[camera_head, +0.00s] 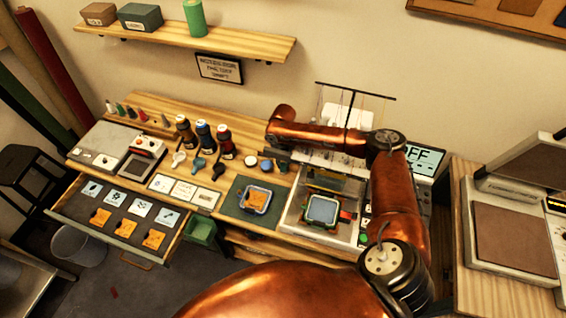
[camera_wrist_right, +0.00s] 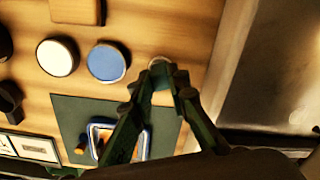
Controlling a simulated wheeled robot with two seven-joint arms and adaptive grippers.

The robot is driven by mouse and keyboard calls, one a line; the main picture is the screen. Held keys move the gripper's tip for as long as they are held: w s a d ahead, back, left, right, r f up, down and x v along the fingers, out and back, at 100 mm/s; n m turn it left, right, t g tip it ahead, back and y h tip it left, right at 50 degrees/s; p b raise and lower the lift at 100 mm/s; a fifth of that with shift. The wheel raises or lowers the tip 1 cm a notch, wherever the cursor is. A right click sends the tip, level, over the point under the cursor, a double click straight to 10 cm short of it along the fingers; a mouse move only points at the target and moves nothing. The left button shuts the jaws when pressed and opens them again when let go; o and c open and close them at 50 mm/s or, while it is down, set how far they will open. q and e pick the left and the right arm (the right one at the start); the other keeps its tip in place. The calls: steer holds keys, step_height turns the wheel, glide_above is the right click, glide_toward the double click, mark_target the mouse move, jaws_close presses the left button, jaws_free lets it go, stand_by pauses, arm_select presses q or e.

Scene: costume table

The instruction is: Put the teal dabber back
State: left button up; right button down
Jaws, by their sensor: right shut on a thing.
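My right gripper (camera_head: 281,160) reaches down over the work table, just right of two round pads. In the right wrist view its fingers (camera_wrist_right: 162,82) are close together on a small thing, which I take to be the teal dabber (camera_wrist_right: 160,68). Only its pale rounded end shows clearly; the fingers hide the rest. A row of small coloured peg-like dabbers (camera_head: 130,112) stands at the back left of the table, with a wider space before the last pale one. My left gripper is not in view.
A white pad (camera_wrist_right: 57,57) and a blue pad (camera_wrist_right: 107,62) lie beside the gripper. Several bottles (camera_head: 203,136) stand between it and the peg row. A dark green mat (camera_head: 235,190) with a small tray is in front. An open drawer (camera_head: 130,255) juts out at front left.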

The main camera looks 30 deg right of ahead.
mark_target(283, 164)
steer(key=c, duration=1.8)
jaws_free()
steer(key=shift+f, duration=0.1)
steer(key=shift+c, duration=0.2)
step_height(283, 164, up, 12)
steer(key=shift+r, duration=0.2)
